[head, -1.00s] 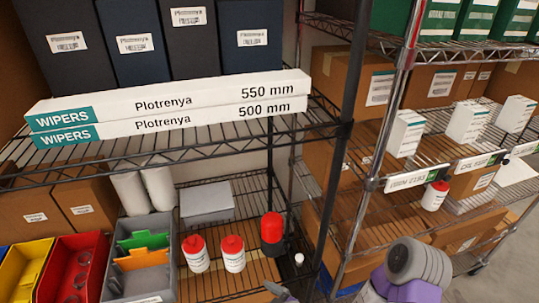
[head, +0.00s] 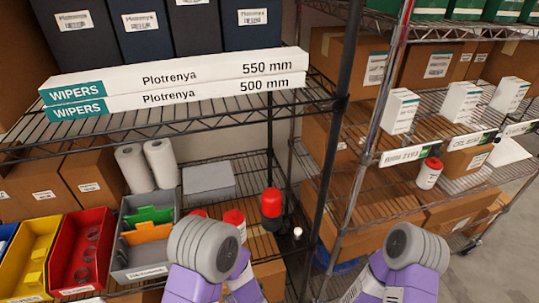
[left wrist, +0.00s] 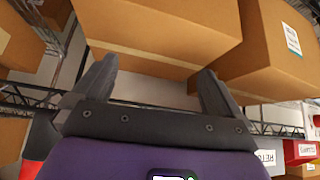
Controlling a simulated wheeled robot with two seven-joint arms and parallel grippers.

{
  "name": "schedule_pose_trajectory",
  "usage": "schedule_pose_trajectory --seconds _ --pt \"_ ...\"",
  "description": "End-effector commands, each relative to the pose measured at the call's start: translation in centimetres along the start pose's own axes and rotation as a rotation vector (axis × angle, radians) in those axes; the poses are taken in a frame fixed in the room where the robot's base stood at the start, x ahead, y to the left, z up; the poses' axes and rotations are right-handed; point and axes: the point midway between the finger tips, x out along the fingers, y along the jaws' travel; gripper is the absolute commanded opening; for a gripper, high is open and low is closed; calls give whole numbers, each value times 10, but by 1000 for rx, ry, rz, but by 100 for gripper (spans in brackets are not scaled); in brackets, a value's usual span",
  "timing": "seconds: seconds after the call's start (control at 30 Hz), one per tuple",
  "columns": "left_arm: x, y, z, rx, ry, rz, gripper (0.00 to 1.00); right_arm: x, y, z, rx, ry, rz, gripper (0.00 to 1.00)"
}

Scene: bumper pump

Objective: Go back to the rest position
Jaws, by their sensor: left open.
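My left gripper (left wrist: 157,68) is open in the left wrist view, with nothing between its fingers. Its fingers point toward cardboard boxes (left wrist: 160,30) on a wire shelf; I cannot tell the distance. In the head view, my left arm (head: 200,255) rises at the bottom centre and its gripper is not visible. My right arm (head: 408,262) shows at the bottom right, bent, and the right gripper is out of view.
A black wire rack holds yellow (head: 28,255), red (head: 80,250) and grey (head: 130,265) bins, and a red-capped dark bottle (head: 271,203). My left arm partly covers red-capped white bottles (head: 234,218). A chrome rack with boxes and a white bottle (head: 428,173) stands right.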

Motion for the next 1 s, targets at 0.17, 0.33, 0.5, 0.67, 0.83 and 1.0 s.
schedule_pose_trajectory --seconds 0.17,0.33,0.5,0.67,0.83,1.0 --pt "20 -29 53 35 -280 131 100 0 0 0 0 0 0 89" --pt "10 -49 100 63 -509 269 100 0 0 0 0 0 0 89" --pt "-5 -62 128 83 -644 366 100 0 0 0 0 0 0 89" --pt "-11 -66 136 94 -684 401 100 0 0 0 0 0 0 89" --pt "-11 -66 136 94 -684 401 100 0 0 0 0 0 0 89" --pt "-11 -66 136 94 -684 401 100 0 0 0 0 0 0 89"
